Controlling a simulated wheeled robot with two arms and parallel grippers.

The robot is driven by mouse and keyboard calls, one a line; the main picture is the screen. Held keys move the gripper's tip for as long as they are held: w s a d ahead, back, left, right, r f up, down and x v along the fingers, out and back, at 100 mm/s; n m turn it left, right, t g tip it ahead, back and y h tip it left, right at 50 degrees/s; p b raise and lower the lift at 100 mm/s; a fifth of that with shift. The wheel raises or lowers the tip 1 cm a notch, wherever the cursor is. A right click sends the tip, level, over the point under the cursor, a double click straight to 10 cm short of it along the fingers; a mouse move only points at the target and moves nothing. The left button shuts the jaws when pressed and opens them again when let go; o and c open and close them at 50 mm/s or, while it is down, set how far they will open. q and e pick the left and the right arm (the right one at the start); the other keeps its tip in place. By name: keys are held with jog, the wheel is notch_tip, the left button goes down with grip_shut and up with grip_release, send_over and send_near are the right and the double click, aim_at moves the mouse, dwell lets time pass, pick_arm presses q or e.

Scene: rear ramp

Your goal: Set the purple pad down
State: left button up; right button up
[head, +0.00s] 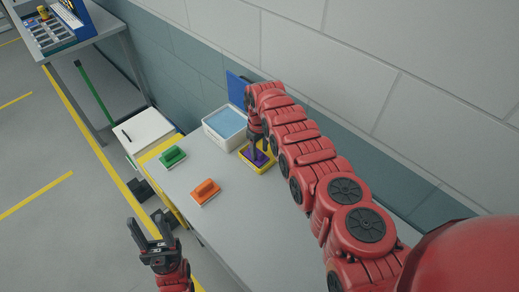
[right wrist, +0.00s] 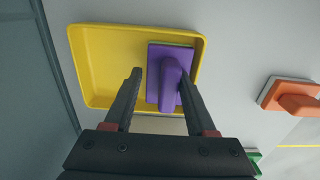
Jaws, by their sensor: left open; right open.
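The purple pad (right wrist: 155,88) has a raised purple handle and lies in the yellow tray (right wrist: 105,70), toward the tray's right side in the right wrist view. In the head view the purple pad (head: 260,158) shows partly below my right gripper (head: 256,146), with the yellow tray (head: 261,170) around it. My right gripper (right wrist: 157,88) is open, with one finger on each side of the handle; I cannot tell whether they touch it. My left gripper (head: 149,232) is open and empty, off the table's front left side.
An orange pad (head: 205,192) and a green pad (head: 172,156) lie on the grey table (head: 240,225). A white bin with blue contents (head: 226,123) stands behind, by the wall. A white box (head: 146,130) is at the left. The table's front middle is clear.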

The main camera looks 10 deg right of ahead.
notch_tip(320, 180, up, 4)
jog(key=shift+w+r+p, duration=0.1)
jog(key=shift+p, duration=0.8)
notch_tip(320, 180, up, 8)
jog(key=b, duration=0.3)
